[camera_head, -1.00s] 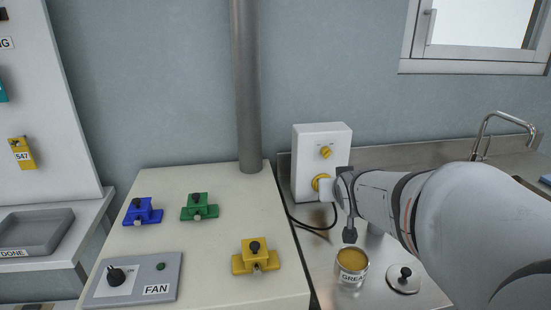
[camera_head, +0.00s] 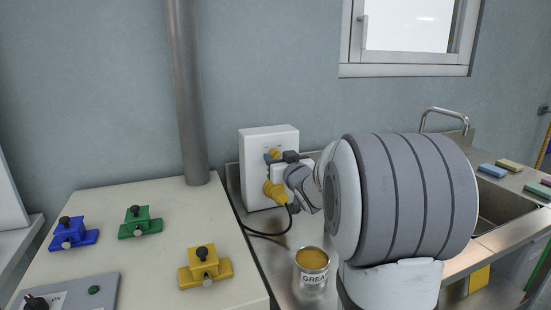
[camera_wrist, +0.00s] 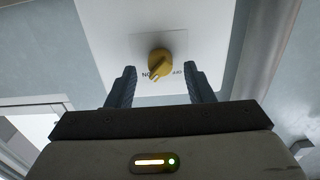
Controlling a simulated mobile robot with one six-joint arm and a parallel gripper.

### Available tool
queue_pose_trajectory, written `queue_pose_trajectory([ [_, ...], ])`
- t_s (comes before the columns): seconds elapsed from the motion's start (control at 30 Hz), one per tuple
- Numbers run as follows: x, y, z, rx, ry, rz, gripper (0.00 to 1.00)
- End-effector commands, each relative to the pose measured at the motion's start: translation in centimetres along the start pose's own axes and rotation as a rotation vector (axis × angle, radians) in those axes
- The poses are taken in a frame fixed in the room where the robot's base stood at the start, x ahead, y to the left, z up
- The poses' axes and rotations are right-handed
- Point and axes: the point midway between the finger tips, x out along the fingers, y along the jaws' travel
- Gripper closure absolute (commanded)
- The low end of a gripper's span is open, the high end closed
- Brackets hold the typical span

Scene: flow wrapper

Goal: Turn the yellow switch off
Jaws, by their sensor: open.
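The yellow switch (camera_wrist: 160,62) is a round knob on the face of a white wall box (camera_wrist: 112,30). In the wrist view its pale pointer mark faces down and left, and the printed labels beside it are partly covered. My gripper (camera_wrist: 160,70) is open, with one finger on each side of the knob and a gap to it on both sides. In the head view the box (camera_head: 255,145) stands against the wall, and my gripper (camera_head: 279,158) is at the knob, largely covering it. A yellow plug (camera_head: 275,191) sits lower on the box.
A grease can (camera_head: 312,270) stands on the steel counter below my arm. A black cable (camera_head: 262,234) hangs from the plug. Blue (camera_head: 73,234), green (camera_head: 140,223) and yellow (camera_head: 205,268) clamp-like blocks lie on the left worktop. A sink and tap (camera_head: 445,113) are at right.

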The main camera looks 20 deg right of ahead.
Motion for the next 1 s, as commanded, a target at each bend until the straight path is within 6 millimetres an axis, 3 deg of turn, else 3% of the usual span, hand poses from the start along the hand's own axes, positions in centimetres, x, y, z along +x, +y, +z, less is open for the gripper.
queue_pose_trajectory([
  [0.13,1.13,-0.09,0.06,-0.001,-0.002,-0.001,0.53],
  [0.4,1.30,-0.11,0.03,-0.001,-0.001,-0.001,0.53],
  [1.0,1.30,-0.51,0.03,0.001,-0.001,-0.003,0.97],
])
